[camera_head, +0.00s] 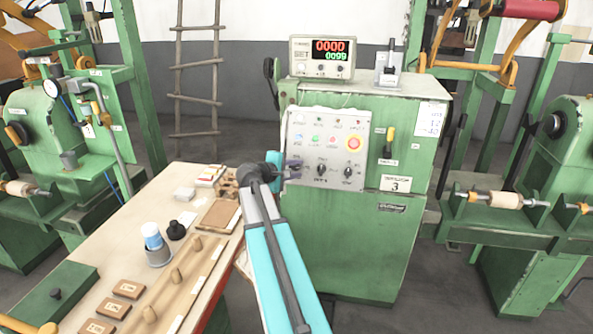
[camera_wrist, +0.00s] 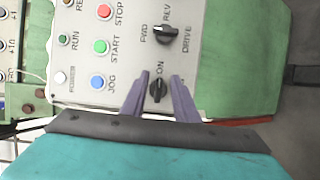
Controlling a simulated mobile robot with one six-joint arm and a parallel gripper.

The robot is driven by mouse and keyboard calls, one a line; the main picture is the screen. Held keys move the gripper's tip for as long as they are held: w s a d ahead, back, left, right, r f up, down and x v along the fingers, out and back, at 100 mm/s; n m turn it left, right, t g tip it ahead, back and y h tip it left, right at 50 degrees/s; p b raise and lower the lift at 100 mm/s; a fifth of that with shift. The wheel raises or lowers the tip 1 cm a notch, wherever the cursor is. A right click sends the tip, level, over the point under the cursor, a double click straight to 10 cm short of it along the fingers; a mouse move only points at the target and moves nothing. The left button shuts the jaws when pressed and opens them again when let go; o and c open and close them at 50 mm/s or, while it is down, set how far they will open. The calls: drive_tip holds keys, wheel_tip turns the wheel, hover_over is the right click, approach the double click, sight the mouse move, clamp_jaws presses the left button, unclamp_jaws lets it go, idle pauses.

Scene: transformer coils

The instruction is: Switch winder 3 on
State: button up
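Winder 3 is the green cabinet (camera_head: 372,235) with a "3" plate (camera_head: 396,184) and a grey control panel (camera_head: 325,148). My gripper (camera_head: 293,165) is at the panel's lower left. In the wrist view, my gripper (camera_wrist: 158,82) is open, with one finger on each side of a black rotary knob (camera_wrist: 157,90). Small gaps seem to separate knob and fingers; contact is unclear. "ON" is printed beside the knob; its exact pointing is unclear. The POWER lamp (camera_wrist: 61,77) looks pale. In the head view, my gripper hides the knob.
Nearby are the JOG (camera_wrist: 97,82), START (camera_wrist: 101,47) and STOP (camera_wrist: 104,12) buttons and the DRIVE knob (camera_wrist: 166,35). A lit counter (camera_head: 322,57) stands on the cabinet. A cluttered workbench (camera_head: 225,250) is at left; other winders stand on both sides.

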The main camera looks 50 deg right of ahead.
drive_tip(key=b+v, duration=0.1)
drive_tip(key=v, duration=1.2)
drive_tip(key=shift+s+f, duration=0.1)
drive_tip(key=shift+f, duration=0.05)
